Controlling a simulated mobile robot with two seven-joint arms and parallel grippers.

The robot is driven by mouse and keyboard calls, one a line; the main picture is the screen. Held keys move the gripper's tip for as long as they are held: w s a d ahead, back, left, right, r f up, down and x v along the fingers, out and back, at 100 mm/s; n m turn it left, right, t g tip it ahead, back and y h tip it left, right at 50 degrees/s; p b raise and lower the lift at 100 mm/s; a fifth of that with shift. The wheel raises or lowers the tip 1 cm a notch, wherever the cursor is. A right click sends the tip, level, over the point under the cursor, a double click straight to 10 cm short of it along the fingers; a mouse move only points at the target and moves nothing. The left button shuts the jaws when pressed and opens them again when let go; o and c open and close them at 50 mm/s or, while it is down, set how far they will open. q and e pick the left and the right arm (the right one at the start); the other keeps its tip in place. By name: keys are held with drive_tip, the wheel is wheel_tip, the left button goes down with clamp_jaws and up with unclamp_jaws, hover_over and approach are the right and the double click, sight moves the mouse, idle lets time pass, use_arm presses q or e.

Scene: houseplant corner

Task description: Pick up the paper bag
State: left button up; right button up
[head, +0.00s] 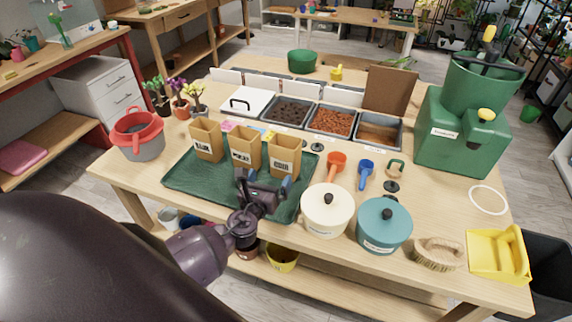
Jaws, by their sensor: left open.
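Three brown paper bags stand upright in a row on a dark green tray (190,178): a left bag (207,142), a middle bag (244,147) and a right bag (284,157). Each is open at the top and has a small printed label, too small to read surely. My left gripper (263,181) is open over the tray, just in front of the middle and right bags. Its fingers overlap the lower parts of these two bags in the picture. I cannot tell whether they touch. Nothing shows between the fingers. My right gripper is out of view.
A cream lidded pot (327,212) and a teal lidded pot (384,226) stand right of the tray. Orange (336,163) and blue (366,171) scoops lie behind them. Metal bins (331,121) stand behind the bags; a red-and-grey bucket (139,138) is left.

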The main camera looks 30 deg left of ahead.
sight(281, 161)
use_arm(q)
drive_tip(key=shift+w+f+m+h, duration=0.1)
drive_tip(key=shift+w+m+h, duration=0.2)
drive_tip(key=shift+m, duration=0.5)
drive_tip(key=shift+w, duration=0.35)
drive_tip(key=x, duration=1)
drive_tip(key=shift+w, duration=0.1)
drive_tip(key=shift+c, duration=0.5)
